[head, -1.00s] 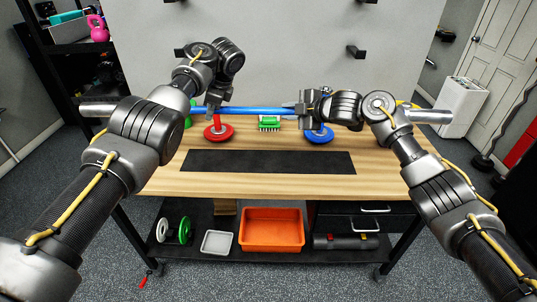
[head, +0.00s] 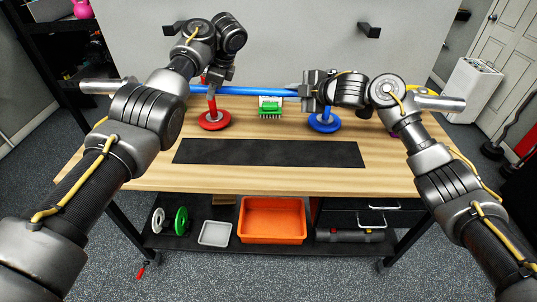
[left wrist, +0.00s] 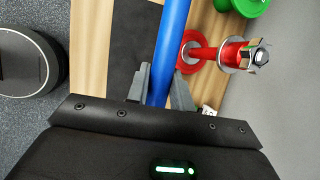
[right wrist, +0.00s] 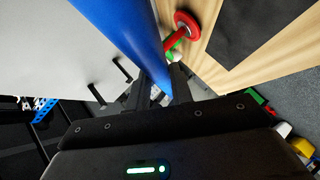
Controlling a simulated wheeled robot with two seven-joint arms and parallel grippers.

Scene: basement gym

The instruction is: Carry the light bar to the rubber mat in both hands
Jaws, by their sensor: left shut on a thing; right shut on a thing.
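The light bar (head: 265,91) has a blue shaft and silver ends. It is held level or nearly so above the back of the workbench. My left gripper (head: 215,86) is shut on its shaft left of the middle, and the left wrist view shows the shaft (left wrist: 171,45) between the fingers. My right gripper (head: 302,91) is shut on it at the right; the shaft (right wrist: 125,40) fills much of the right wrist view. The black rubber mat (head: 270,153) lies flat and bare on the bench, nearer to me than the bar.
A red stand (head: 214,121) and a blue stand (head: 324,123) rise from the bench behind the mat. A green brush-like object (head: 270,108) stands between them. An orange bin (head: 272,222) and a grey tray (head: 215,233) are on the lower shelf. A wall is behind.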

